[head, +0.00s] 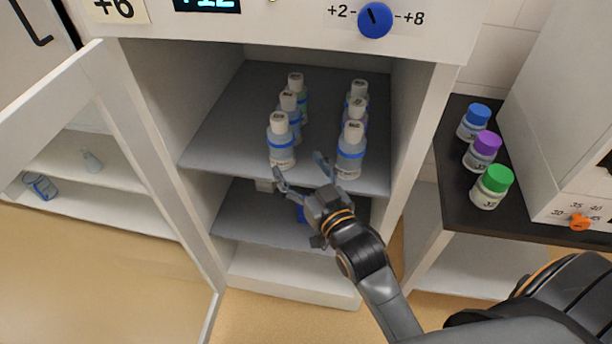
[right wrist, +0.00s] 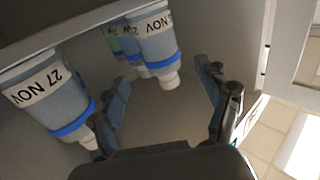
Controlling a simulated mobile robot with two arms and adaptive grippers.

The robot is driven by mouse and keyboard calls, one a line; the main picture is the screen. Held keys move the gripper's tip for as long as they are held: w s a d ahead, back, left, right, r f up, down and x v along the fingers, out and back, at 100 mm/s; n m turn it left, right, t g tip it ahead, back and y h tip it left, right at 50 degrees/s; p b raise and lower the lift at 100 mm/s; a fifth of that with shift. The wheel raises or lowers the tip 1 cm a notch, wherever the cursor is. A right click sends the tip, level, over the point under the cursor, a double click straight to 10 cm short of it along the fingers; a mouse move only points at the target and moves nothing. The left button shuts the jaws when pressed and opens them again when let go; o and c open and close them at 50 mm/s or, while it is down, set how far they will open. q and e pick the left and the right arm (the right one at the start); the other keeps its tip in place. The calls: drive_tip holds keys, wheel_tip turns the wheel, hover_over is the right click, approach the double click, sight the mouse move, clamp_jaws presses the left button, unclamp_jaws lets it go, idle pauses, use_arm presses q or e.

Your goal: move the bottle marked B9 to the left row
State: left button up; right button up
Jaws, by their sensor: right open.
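Six white-capped bottles stand in two rows on the upper shelf (head: 225,140) of the open cabinet. The left row has a front bottle (head: 281,150), a middle bottle (head: 289,108) and a back bottle (head: 297,88). The right row has a front bottle (head: 350,158), a middle bottle (head: 355,115) and a back bottle (head: 358,90). The cap marks are too small to read, so I cannot tell which is B9. My right gripper (head: 298,165) is open and empty at the shelf's front edge, between the front bottles. In the right wrist view, two bottles show "27 NOV" labels. My left gripper is out of view.
The cabinet door (head: 150,160) stands open at left. A lower shelf (head: 240,215) holds small items, partly hidden by my gripper. At right, a black surface (head: 455,190) carries jars with blue (head: 474,122), purple (head: 483,152) and green (head: 492,187) lids.

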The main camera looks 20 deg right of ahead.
drive_tip(key=shift+s+d, duration=0.1)
drive_tip(key=shift+s, duration=1.3)
